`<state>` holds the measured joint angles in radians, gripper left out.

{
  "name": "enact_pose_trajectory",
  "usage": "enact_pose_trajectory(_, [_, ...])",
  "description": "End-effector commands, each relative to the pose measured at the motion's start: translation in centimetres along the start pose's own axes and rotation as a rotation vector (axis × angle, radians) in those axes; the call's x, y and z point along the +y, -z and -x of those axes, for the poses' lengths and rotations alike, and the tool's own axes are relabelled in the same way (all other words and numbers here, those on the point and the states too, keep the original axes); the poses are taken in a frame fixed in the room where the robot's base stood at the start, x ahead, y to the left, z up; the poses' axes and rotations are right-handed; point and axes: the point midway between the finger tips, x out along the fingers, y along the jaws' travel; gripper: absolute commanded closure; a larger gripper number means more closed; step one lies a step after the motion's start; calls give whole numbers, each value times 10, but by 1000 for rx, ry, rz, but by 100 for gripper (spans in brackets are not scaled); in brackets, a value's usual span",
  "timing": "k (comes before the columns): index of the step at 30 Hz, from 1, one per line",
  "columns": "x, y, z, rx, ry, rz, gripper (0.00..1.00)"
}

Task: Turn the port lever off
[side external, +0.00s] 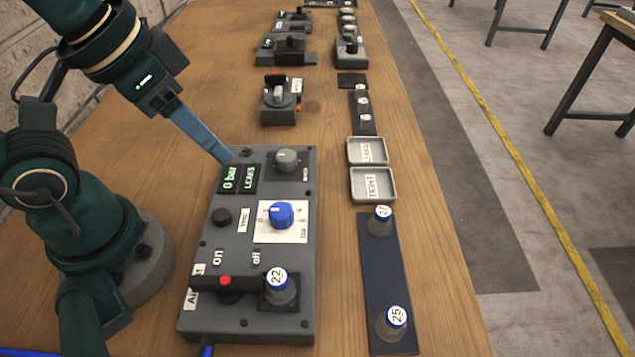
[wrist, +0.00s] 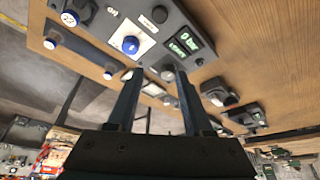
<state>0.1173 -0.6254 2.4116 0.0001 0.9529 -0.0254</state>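A black lever (side external: 246,283) with a red dot lies crosswise on the near end of the grey control panel (side external: 230,320), below the labels "on" and "off". Its right end is beside a clear fitting with a blue-rimmed cap marked 22 (side external: 277,279); whether they touch is unclear. Which way the lever is set is hard to tell. My gripper (side external: 228,161) is above the panel's far end, near the "0 bar" display (side external: 230,178), away from the lever. In the wrist view my gripper (wrist: 156,73) has its fingers apart, with nothing held between them.
The panel carries a blue dial (side external: 281,214), a grey knob (side external: 286,160) and a black knob (side external: 221,216). To its right are two grey trays (side external: 390,185) and a dark mat (side external: 385,270) with two capped fittings. Another lever device (side external: 280,112) stands behind.

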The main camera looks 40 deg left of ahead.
Motion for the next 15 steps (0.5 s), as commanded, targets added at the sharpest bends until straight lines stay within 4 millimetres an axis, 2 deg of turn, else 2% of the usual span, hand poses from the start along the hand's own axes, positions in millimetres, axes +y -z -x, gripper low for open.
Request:
enact_pose_trajectory(5, [46,-14,-10,-169,-81,-244,49])
enact_pose_trajectory(9, [78,-35,-17,-284,-114,-442,49])
enact_pose_trajectory(15, [103,-64,-23,-375,-127,-636,49])
